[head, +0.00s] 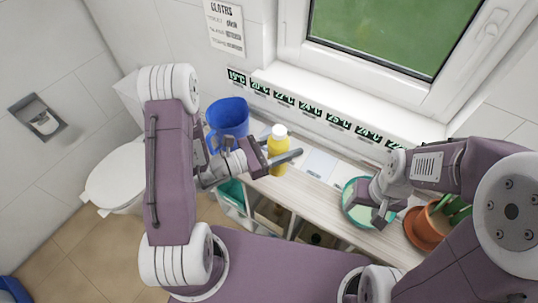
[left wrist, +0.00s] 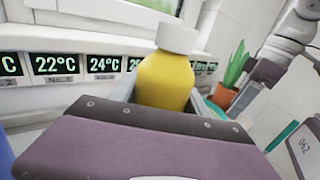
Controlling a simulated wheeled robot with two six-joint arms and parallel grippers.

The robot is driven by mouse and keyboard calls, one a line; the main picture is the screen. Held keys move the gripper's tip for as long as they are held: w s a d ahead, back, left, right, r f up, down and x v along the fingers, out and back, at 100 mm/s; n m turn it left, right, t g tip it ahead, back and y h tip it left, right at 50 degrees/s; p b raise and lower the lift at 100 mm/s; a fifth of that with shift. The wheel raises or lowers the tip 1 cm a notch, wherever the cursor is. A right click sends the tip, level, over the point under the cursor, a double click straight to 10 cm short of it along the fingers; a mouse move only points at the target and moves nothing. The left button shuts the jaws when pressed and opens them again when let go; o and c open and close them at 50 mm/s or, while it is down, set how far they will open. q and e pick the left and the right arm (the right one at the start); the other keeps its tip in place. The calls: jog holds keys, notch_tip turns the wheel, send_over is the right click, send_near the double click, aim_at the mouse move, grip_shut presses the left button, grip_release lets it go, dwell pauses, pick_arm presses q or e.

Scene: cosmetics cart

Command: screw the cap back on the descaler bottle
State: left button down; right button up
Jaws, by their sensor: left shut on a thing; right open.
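The yellow descaler bottle (head: 278,148) stands about upright at the window-side shelf, left of its middle. A white cap (head: 279,131) sits on its top; I cannot tell how tightly. My left gripper (head: 277,161) is shut on the bottle's body, with its fingers on either side below the shoulder. In the left wrist view the yellow bottle (left wrist: 165,82) rises between the fingers, with the white cap (left wrist: 178,38) on top; its lower part is hidden. My right gripper (head: 379,213) is open and apart from the bottle, over a turquoise bowl.
A blue bucket (head: 228,117) stands left of the bottle. The turquoise bowl (head: 351,207) and a terracotta pot with a plant (head: 442,222) are on the shelf (head: 312,203) to the right. Temperature labels line the wall behind; a toilet (head: 113,180) is at left.

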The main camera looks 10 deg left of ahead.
pick_arm(q)
jog(key=w+a+f, duration=0.4)
jog(key=w+a, duration=0.2)
jog(key=shift+f+p, duration=0.4)
jog(key=shift+p, duration=0.05)
notch_tip(320, 180, down, 4)
jog(key=shift+a, duration=0.1)
